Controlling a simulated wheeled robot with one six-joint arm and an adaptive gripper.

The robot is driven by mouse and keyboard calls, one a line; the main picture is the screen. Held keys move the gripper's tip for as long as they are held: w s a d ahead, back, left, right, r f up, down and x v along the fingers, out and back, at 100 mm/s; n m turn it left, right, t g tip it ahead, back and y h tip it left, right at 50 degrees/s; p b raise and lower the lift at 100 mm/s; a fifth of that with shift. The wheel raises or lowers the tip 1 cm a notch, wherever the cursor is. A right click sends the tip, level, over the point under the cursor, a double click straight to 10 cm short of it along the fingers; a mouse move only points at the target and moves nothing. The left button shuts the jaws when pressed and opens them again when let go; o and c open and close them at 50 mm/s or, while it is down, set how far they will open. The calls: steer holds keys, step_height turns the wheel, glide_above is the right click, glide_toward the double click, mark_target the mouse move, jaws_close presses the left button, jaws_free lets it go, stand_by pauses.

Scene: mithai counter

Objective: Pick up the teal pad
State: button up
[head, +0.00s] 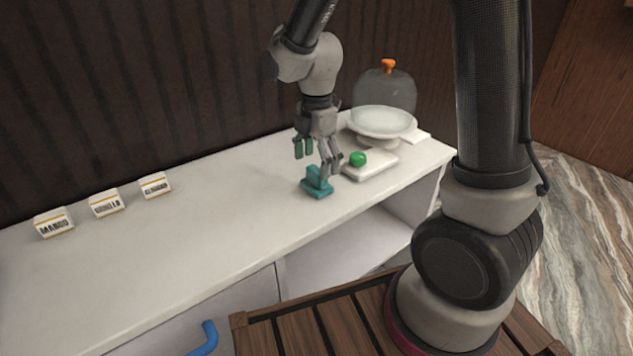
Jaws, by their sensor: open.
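The teal pad (317,189) lies on the white counter, with a raised block or grip on its top. My gripper (317,163) is just above it, pointing down with its fingers spread open. One finger shows left of the pad's raised part and another at its right, close to it. I cannot tell whether either finger touches the pad. Part of the pad's top is hidden behind the right finger.
A white scale-like slab (370,165) with a green ball (357,159) is right of the gripper. Behind are a white dish (382,122) and a glass dome with an orange knob (388,66). Label blocks (106,203) stand left. The counter (215,235) between is clear.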

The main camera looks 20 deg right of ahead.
mark_target(317, 170)
step_height(317, 170, down, 4)
steer(key=shift+r, duration=0.2)
steer(key=shift+c, duration=0.5)
steer(key=c, duration=1)
steer(key=shift+r, duration=0.1)
step_height(317, 170, up, 10)
steer(key=shift+f, duration=0.1)
